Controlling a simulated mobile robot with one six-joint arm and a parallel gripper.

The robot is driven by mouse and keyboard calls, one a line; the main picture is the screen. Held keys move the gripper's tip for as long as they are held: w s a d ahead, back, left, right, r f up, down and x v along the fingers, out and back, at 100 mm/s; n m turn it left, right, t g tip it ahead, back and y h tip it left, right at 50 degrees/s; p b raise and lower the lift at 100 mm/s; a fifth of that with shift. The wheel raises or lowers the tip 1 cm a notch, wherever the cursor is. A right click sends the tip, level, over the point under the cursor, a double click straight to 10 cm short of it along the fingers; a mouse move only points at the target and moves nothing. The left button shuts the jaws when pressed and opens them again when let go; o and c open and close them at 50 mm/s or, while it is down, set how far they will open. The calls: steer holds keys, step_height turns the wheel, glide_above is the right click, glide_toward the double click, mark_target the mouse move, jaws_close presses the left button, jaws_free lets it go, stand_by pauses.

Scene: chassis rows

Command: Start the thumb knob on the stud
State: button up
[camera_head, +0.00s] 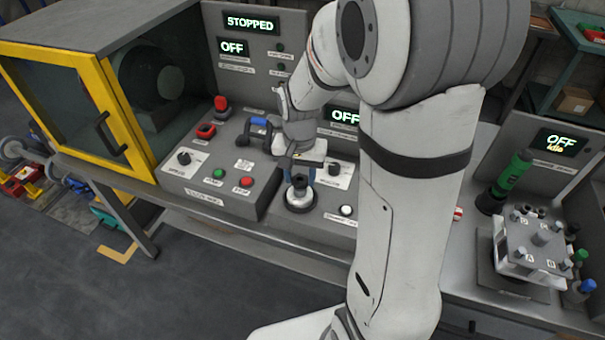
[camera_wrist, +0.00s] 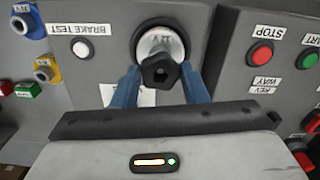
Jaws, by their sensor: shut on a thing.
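My gripper (camera_head: 300,172) points down over the sloped grey console, its two blue fingers closed around a dark lobed thumb knob (camera_wrist: 161,73). In the wrist view the knob sits between the blue fingertips, in front of a pale round fitting (camera_wrist: 160,42) with a dark rim. In the head view this white round fitting (camera_head: 299,201) lies directly below the fingers, with a dark piece, seemingly the knob, at its top. The stud is not visible. I cannot tell whether the knob touches it.
Left of the gripper a console box carries a green button (camera_head: 218,174), a red button (camera_head: 246,182) and a red mushroom knob (camera_head: 221,103). A white button (camera_head: 346,210) is close on the right. A yellow-framed enclosure (camera_head: 107,105) stands at left.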

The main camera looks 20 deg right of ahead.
steer(key=shift+f, duration=0.1)
steer(key=m, duration=0.5)
steer(key=o, duration=0.9)
steer(key=shift+o, duration=0.2)
step_height(320, 180, up, 8)
steer(key=shift+f, duration=0.1)
stand_by(0.3)
steer(key=s+r+n+t, duration=0.2)
steer(key=s+r+n, duration=0.1)
steer(key=s+n, duration=0.7)
steer(key=s, duration=0.4)
steer(key=shift+d+r+n+t, duration=0.15)
steer(key=shift+d+n+t, duration=0.15)
steer(key=shift+d+t, duration=0.1)
